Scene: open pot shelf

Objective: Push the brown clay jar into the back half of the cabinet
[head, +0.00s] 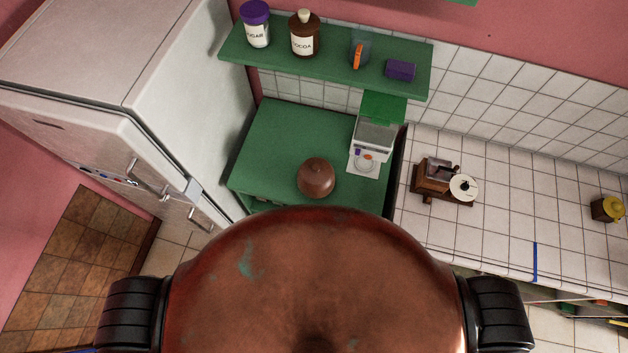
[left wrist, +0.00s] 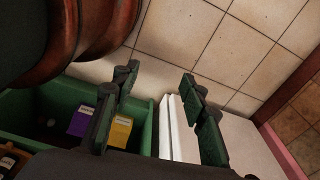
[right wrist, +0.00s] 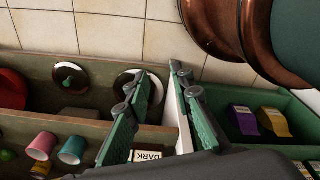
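The brown clay jar (head: 316,178) is round and upright, with a small knob on top. It stands toward the front of the green cabinet top (head: 285,135) in the head view. It does not show in either wrist view. My left gripper (left wrist: 161,75) is open and empty in the left wrist view. My right gripper (right wrist: 160,72) is open in the right wrist view, with nothing held between its fingers. Neither gripper shows in the head view, and both appear away from the jar.
A white scale-like appliance (head: 372,140) stands right of the jar. A green shelf (head: 330,65) with several containers hangs above. Cabinet top behind the jar is clear.

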